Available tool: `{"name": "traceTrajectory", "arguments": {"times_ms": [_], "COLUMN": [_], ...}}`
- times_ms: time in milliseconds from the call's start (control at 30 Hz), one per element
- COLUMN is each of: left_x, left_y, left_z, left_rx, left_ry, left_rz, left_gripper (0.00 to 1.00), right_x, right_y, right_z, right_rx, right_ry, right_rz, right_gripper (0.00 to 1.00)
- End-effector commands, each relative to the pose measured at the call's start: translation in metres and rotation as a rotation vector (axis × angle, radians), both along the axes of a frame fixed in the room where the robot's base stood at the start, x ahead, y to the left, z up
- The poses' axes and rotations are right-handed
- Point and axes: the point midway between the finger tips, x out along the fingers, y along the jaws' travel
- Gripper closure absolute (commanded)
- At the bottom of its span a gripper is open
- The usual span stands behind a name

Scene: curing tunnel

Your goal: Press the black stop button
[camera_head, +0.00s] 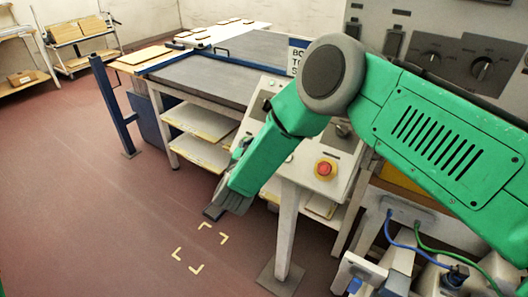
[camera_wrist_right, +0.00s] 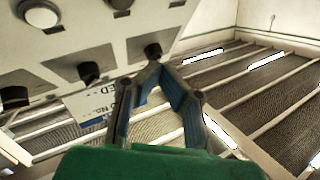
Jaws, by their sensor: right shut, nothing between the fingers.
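The sloped grey control panel (camera_head: 302,172) stands on a post, partly hidden behind my right arm. In the wrist view several black round controls show on a pale panel, one (camera_wrist_right: 152,50) just beyond my fingertips. I cannot tell which of them is the stop button. My right gripper (camera_head: 214,212) points down to the left of the panel. Its fingers meet at the tips (camera_wrist_right: 152,69), shut and empty. My left gripper is not in view.
A grey-topped conveyor table (camera_head: 205,80) with shelves stands behind the panel. A blue post (camera_head: 113,105) stands at its left end. A machine cabinet with knobs (camera_head: 465,55) is at the upper right. Blue and green cables (camera_head: 405,245) lie lower right. The red floor at left is clear.

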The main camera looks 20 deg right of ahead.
Motion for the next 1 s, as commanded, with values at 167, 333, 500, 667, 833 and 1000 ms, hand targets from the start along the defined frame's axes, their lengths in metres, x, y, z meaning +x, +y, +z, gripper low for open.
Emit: {"name": "traceTrajectory", "arguments": {"times_ms": [167,333,500,667,833,1000], "left_x": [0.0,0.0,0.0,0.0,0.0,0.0], "left_y": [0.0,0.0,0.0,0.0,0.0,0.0], "left_z": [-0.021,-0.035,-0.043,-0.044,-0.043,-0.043], "left_rx": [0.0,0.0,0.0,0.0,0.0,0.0], "left_ry": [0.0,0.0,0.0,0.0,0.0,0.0], "left_rz": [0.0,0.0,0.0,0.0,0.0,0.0], "left_gripper": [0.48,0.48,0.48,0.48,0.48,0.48], "right_x": [0.011,0.02,0.025,0.027,0.027,0.027], "right_y": [-0.017,-0.027,-0.033,-0.035,-0.035,-0.035], "right_z": [-0.024,-0.038,-0.044,-0.045,-0.044,-0.044], "right_rx": [0.0,-0.001,-0.001,-0.001,-0.001,-0.001], "right_ry": [0.0,0.0,0.0,0.0,0.0,0.0], "right_rz": [-0.001,0.0,0.001,0.001,0.001,0.001], "right_gripper": [1.0,1.0,1.0,1.0,1.0,1.0]}}
